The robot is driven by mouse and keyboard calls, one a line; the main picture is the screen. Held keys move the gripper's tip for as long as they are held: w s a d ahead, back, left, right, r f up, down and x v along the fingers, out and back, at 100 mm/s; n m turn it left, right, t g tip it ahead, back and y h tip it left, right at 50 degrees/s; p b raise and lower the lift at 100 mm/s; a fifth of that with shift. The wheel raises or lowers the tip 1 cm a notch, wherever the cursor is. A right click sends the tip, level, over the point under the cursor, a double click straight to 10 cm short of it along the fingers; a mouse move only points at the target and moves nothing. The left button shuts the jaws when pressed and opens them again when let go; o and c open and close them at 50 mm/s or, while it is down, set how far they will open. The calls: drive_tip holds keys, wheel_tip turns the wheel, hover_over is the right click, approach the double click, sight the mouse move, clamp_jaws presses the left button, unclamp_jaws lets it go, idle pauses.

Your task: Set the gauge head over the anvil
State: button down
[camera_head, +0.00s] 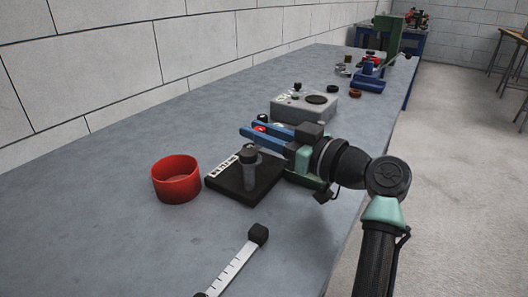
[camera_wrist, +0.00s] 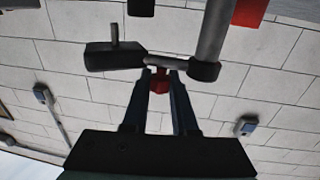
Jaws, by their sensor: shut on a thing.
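My gripper (camera_head: 255,128) has blue fingers and is shut on a small red knob (camera_wrist: 160,84), in the wrist view. That view seems upside down; there the knob meets a short grey arm (camera_wrist: 168,66), which runs from a collar on a grey post (camera_wrist: 215,32) to the black gauge head (camera_wrist: 110,56) with a thin stem. A black block (camera_wrist: 140,8), perhaps the anvil, lies off to the right of the stem's line. In the head view, the black base plate (camera_head: 232,185) with a short dark post (camera_head: 249,170) stands left of my wrist. The gauge head is not clear there.
A red open cup (camera_head: 176,180) stands left of the base. A steel scale with a black end (camera_head: 236,264) lies in front. A grey box (camera_head: 304,106) and a blue vise (camera_head: 368,78) stand behind. The grey bench (camera_head: 110,200) is clear at the left.

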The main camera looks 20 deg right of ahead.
drive_tip(key=shift+w+a+n+g+y+b, duration=0.2)
drive_tip(key=shift+n+g+y+b, duration=0.4)
drive_tip(key=shift+y, duration=0.3)
drive_tip(key=shift+w+a+n+g+y+b, duration=0.2)
drive_tip(key=shift+n+g+y+b, duration=0.2)
drive_tip(key=shift+n+g+y, duration=0.35)
drive_tip(key=shift+y, duration=0.25)
drive_tip(key=c, duration=0.7)
unclamp_jaws()
drive_tip(key=p+v, duration=0.2)
drive_tip(key=v, duration=1.1)
drive_tip(key=shift+c, duration=0.2)
